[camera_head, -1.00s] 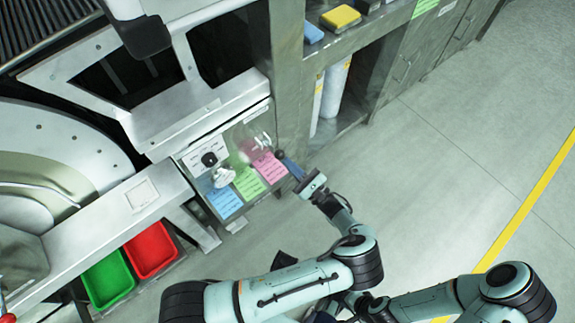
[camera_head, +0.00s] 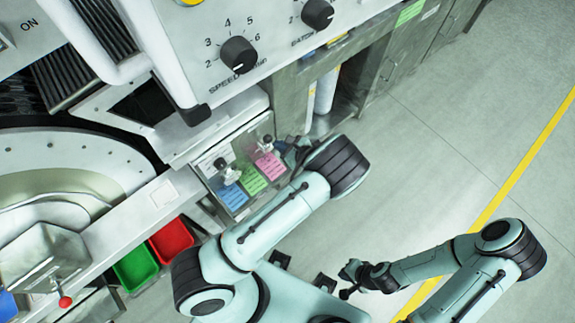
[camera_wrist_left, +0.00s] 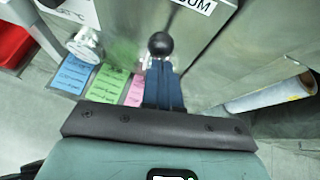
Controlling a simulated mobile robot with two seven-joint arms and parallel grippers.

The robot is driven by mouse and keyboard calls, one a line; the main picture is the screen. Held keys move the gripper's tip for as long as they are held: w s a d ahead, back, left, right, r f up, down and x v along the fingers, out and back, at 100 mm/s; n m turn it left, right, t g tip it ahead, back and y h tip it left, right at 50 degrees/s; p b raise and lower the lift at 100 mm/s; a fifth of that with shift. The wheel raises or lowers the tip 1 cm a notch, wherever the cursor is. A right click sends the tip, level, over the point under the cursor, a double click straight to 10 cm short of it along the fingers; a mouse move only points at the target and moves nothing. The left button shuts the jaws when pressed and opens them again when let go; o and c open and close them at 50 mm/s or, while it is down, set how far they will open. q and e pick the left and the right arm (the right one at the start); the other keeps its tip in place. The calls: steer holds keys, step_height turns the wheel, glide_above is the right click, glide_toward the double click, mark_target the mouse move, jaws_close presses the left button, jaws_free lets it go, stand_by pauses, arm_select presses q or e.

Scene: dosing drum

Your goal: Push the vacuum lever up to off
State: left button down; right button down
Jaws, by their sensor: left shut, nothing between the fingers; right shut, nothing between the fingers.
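The vacuum lever's black ball knob (camera_wrist_left: 160,43) shows in the left wrist view, just beyond my left fingertips, under a label ending in "UUM". In the head view a black ball knob (camera_head: 268,139) on a silver shaft stands above the pink card, near my left gripper (camera_head: 290,152). My left gripper (camera_wrist_left: 162,68) is shut and empty, its blue fingers pointing at the knob. They hide the lower lever, and I cannot tell whether they touch it. My right gripper (camera_head: 346,292) is shut and empty, low over the floor, away from the panel.
A second lever (camera_head: 220,164) stands to the left, above the blue card (camera_head: 233,197). The green card (camera_head: 252,180) and pink card (camera_head: 270,166) are beside it. Red (camera_head: 171,238) and green (camera_head: 136,268) bins sit below. A speed dial (camera_head: 239,55) panel overhangs.

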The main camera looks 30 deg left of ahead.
arm_select(q)
steer(key=shift+w+a+r, duration=0.15)
steer(key=shift+a+r, duration=0.15)
steer(key=shift+a, duration=0.1)
stand_by(0.3)
steer(key=d+f+v, duration=0.1)
steer(key=v, duration=1.2)
steer(key=shift+f, duration=0.4)
